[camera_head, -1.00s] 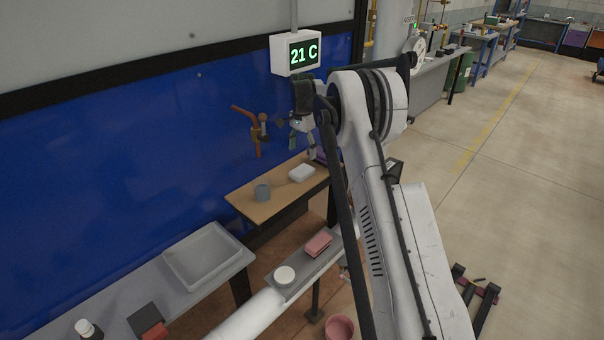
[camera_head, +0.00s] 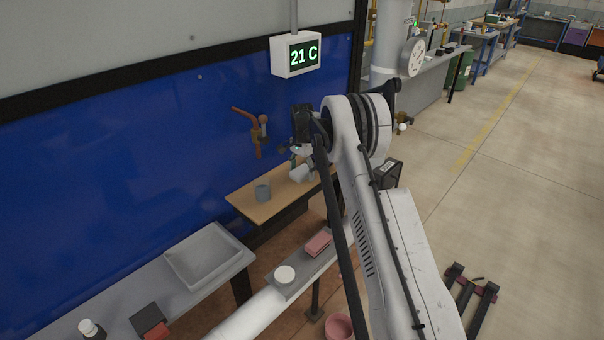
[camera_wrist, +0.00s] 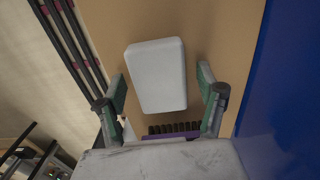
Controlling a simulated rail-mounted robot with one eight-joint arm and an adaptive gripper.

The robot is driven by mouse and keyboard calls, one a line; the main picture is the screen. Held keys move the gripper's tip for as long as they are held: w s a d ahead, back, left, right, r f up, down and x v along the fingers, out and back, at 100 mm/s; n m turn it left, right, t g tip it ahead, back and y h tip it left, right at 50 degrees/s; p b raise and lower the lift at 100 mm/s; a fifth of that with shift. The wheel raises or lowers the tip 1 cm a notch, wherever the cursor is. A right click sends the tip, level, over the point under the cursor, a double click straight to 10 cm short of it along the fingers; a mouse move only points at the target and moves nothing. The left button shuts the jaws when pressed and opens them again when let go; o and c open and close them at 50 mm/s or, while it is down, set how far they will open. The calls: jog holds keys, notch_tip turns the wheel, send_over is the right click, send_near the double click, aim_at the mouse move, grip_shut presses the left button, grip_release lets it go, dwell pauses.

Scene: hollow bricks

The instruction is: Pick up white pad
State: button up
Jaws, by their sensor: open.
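The white pad (camera_wrist: 157,75) is a pale block with rounded corners, lying on a tan wooden table (camera_wrist: 218,45) in the wrist view. My gripper (camera_wrist: 160,92) is open, with one green-padded finger on each side of the pad's lower half. Gaps show between the fingers and the pad, and I cannot tell the height left between them. In the head view my gripper (camera_head: 301,165) is over the wooden table (camera_head: 262,208), and the pad (camera_head: 300,173) is mostly covered by it.
A blue wall (camera_head: 120,170) runs close behind. A dark brush-like thing with a purple edge (camera_wrist: 172,132) lies near the pad. A grey tray (camera_head: 208,257) sits on the nearer table.

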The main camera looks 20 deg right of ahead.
aim_at(303, 170)
jog(key=c, duration=1.2)
jog(key=shift+o, duration=0.2)
jog(key=shift+r, duration=0.15)
jog(key=shift+s+r, duration=0.15)
jog(key=shift+r, duration=0.05)
notch_tip(303, 170, up, 6)
jog(key=shift+r+b, duration=0.15)
jog(key=shift+b, duration=0.5)
jog(key=s+d+b, duration=0.1)
jog(key=s+d, duration=0.3)
jog(key=s, duration=0.5)
jog(key=s+d+b, duration=0.1)
jog(key=s+d, duration=0.2)
jog(key=s, duration=0.6)
jog(key=shift+d, duration=0.35)
jog(key=shift+s, duration=0.1)
